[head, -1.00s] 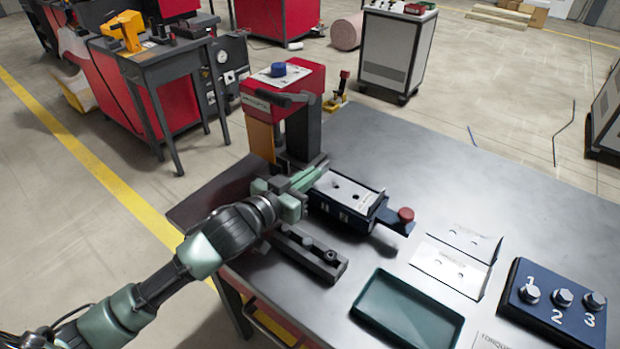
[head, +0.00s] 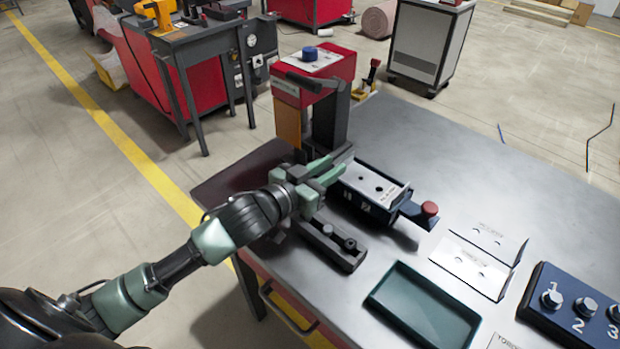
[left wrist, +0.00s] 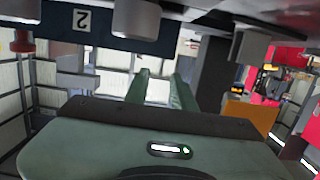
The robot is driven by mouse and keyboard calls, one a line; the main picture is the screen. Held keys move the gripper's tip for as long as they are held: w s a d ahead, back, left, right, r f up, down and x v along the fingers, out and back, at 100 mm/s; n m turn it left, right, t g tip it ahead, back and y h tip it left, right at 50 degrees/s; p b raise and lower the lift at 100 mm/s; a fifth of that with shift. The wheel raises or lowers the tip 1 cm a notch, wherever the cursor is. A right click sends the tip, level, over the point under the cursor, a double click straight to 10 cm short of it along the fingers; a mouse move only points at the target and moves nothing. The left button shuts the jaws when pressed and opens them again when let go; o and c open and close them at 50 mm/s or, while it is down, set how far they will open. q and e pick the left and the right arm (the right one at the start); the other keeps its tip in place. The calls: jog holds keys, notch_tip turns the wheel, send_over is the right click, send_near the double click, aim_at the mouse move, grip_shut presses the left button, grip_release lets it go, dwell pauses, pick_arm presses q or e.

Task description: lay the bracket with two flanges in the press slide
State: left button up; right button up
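The press (head: 316,75) has a red head with a blue knob. Its dark blue slide (head: 380,208) extends right, ending in a red knob (head: 430,209). A pale plate with two holes (head: 372,184) lies on top of the slide; I cannot tell its flanges. On the table, right of the slide, lies pale bent sheet metal with holes (head: 470,268) and an upright edge. My left gripper (head: 340,164) is beside the slide's left end, near the press column. Its two green fingers are apart in the left wrist view (left wrist: 162,85), nothing visible between them. My right gripper is not in view.
A dark rail with pegs (head: 332,246) lies just in front of the slide. A green tray (head: 424,304) and a blue block with numbered bolts (head: 575,312) stand at the front right. The table's back right is clear.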

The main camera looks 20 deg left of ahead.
pick_arm(q)
jog(key=v, duration=1)
jog(key=shift+s+b, duration=0.2)
jog(key=shift+b, duration=0.15)
dwell(0.6)
